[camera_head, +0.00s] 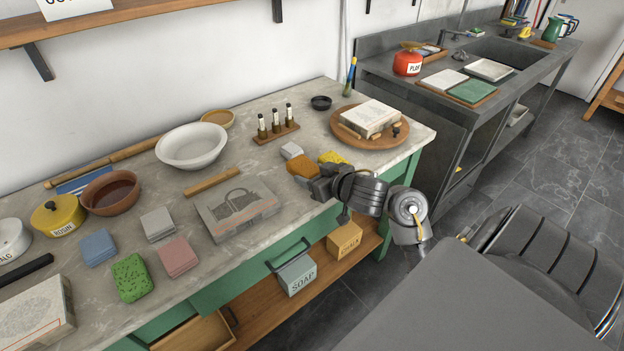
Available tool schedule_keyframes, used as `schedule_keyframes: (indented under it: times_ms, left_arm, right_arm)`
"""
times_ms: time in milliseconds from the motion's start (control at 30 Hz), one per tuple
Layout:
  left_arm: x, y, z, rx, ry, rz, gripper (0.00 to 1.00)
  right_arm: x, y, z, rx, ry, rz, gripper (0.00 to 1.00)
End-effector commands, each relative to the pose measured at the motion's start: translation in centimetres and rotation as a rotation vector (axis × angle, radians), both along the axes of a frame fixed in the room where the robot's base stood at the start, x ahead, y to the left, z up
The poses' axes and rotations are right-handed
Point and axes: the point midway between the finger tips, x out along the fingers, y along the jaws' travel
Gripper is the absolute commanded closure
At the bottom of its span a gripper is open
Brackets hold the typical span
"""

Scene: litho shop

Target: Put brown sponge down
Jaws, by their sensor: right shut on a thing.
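The brown sponge (301,168) is at the right part of the stone-topped bench, near its front edge. My right gripper (314,179) reaches in from the right and is shut on it. The fingers partly hide the sponge's near side. I cannot tell whether its underside touches the bench top (318,221). A yellow sponge (334,157) lies just behind and to the right of it. My left gripper is out of view.
A printed stone slab (237,207) lies to the left, and a round wooden board (399,141) with another slab to the right. Bare stone shows before the gripper.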

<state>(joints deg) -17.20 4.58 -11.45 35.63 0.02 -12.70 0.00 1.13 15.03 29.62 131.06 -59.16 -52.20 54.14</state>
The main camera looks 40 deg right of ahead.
Motion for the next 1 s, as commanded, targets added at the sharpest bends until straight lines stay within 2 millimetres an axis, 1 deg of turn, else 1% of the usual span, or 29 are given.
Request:
schedule_keyframes:
  times_ms: [133, 233, 300, 400, 500, 600, 867, 900, 1000]
  left_arm:
    - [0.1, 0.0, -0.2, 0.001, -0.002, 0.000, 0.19]
    - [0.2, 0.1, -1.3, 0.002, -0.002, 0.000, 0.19]
    - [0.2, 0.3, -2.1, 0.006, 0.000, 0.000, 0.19]
    - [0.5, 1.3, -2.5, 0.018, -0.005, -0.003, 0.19]
    - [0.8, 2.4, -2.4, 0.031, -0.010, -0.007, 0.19]
    - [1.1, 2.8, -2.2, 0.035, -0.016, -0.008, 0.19]
    - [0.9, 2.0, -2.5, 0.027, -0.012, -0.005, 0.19]
    - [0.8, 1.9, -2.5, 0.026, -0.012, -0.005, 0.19]
    - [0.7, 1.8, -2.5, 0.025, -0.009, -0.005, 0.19]
  right_arm:
    - [0.2, -0.1, -0.2, 0.000, -0.001, 0.000, 0.66]
    - [1.0, -0.4, -1.6, 0.004, -0.002, -0.001, 0.66]
    - [0.8, -0.3, -2.9, 0.005, -0.001, 0.000, 0.66]
    - [0.8, -0.3, -3.9, 0.004, -0.001, -0.001, 0.66]
    - [0.8, -0.3, -4.1, 0.001, -0.001, 0.000, 0.66]
    - [0.8, -0.3, -4.0, -0.001, -0.001, 0.000, 0.66]
    - [0.8, -0.3, -4.4, 0.000, 0.000, 0.000, 0.66]
    - [0.8, -0.3, -4.4, -0.001, -0.001, 0.000, 0.42]
    - [0.8, -0.3, -4.3, -0.001, -0.001, 0.000, 0.29]
